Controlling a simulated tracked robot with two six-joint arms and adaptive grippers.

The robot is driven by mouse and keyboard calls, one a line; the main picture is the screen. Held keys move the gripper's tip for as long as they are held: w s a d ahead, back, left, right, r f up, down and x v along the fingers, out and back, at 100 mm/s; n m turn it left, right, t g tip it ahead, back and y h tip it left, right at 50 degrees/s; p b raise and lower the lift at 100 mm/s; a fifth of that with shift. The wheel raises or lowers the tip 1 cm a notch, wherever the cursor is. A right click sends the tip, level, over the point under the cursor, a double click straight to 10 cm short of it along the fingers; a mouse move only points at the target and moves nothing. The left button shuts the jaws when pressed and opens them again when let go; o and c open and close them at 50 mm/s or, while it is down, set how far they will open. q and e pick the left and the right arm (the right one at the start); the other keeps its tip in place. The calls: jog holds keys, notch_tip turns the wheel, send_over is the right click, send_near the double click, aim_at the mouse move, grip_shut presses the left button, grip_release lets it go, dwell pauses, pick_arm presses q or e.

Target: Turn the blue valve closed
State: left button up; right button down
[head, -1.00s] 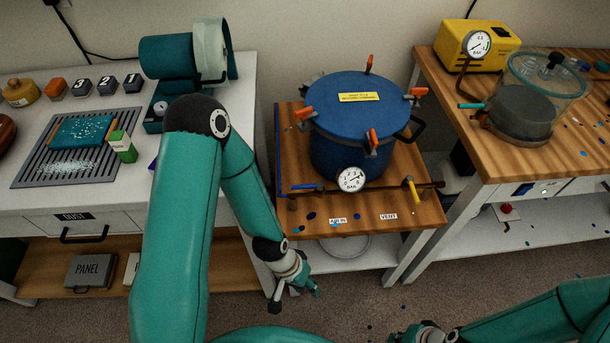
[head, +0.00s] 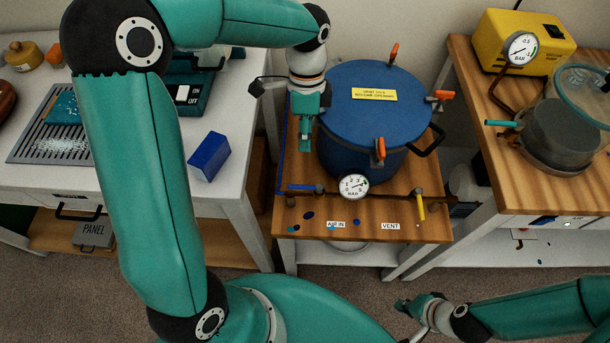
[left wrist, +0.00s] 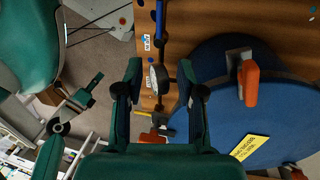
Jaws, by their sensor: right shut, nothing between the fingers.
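The blue valve lever (head: 299,187) lies sideways along the front of the wooden board (head: 290,222), left of the round pressure gauge (head: 353,187), above the AIR IN label (head: 336,224). In the left wrist view the blue lever (left wrist: 160,18) shows near the top edge, beyond the fingers. My left gripper (head: 306,140) points down beside the left side of the blue pot (head: 370,125), behind the lever and apart from it. Its fingers (left wrist: 163,95) are spread with nothing held. My right gripper (head: 412,318) is shut and empty, low in front of the bench.
A yellow lever (head: 420,207) stands above the VENT label (head: 390,226). Orange clamps (head: 380,150) stick out around the pot lid. A dark blue box (head: 209,157) sits on the white table's edge at left. A glass chamber (head: 560,135) stands on the right bench.

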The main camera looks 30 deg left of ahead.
aim_at(303, 186)
pick_arm(q)
jog(key=s+f, duration=0.1)
jog(key=f, duration=0.4)
jog(key=s+f, duration=0.1)
jog(key=f, duration=0.4)
jog(key=s+d+f, duration=0.1)
jog(key=f, duration=0.4)
jog(key=shift+d, duration=0.1)
jog(key=shift+w, duration=0.1)
grip_shut()
